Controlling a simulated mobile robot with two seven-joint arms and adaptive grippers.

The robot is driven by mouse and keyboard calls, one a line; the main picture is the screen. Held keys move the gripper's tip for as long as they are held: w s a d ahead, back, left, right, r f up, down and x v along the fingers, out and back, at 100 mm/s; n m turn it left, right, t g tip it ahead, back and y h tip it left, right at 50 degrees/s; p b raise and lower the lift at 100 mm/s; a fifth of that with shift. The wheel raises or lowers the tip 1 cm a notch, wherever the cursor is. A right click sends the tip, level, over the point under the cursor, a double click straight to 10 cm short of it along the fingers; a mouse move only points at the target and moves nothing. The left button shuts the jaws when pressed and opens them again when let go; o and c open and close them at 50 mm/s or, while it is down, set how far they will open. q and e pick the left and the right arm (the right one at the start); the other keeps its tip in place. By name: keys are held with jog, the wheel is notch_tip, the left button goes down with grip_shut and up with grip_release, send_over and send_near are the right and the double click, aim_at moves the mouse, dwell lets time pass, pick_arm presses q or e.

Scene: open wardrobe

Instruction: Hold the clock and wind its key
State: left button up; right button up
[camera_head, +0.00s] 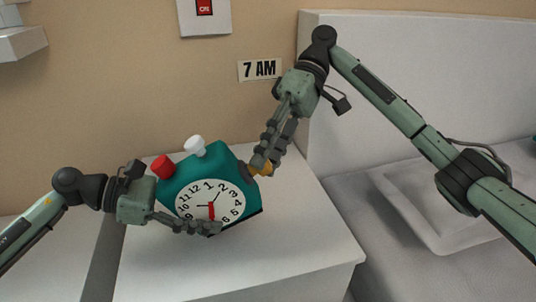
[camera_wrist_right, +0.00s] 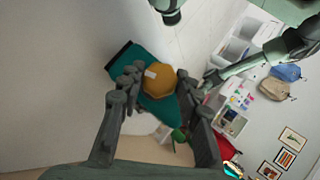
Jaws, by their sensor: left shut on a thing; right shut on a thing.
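The teal clock (camera_head: 186,183) is tilted above the white cabinet top, with its white dial facing the head camera. It has a red knob and a white knob on top. My left gripper (camera_head: 208,226) is shut on the clock, with fingers across the lower part of its face. The yellow key (camera_head: 262,168) is on the clock's right side. My right gripper (camera_head: 258,160) comes from above right and is shut on the key. In the right wrist view the key (camera_wrist_right: 158,80) lies between the fingers against the teal clock body (camera_wrist_right: 124,60).
The white cabinet (camera_head: 300,245) has clear room in front and to the right. A "7 AM" sign (camera_head: 260,69) and a white panel with a red label (camera_head: 205,12) are on the wall behind. A large white furniture block (camera_head: 385,45) stands at right.

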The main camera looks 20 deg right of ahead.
jog(key=shift+w+m+g+y, duration=0.1)
jog(key=shift+m+g+y, duration=0.55)
jog(key=shift+m, duration=0.65)
jog(key=shift+y, duration=0.25)
jog(key=o, duration=1.2)
jog(key=shift+f, duration=0.1)
jog(key=shift+c, duration=0.2)
notch_tip(320, 180, up, 10)
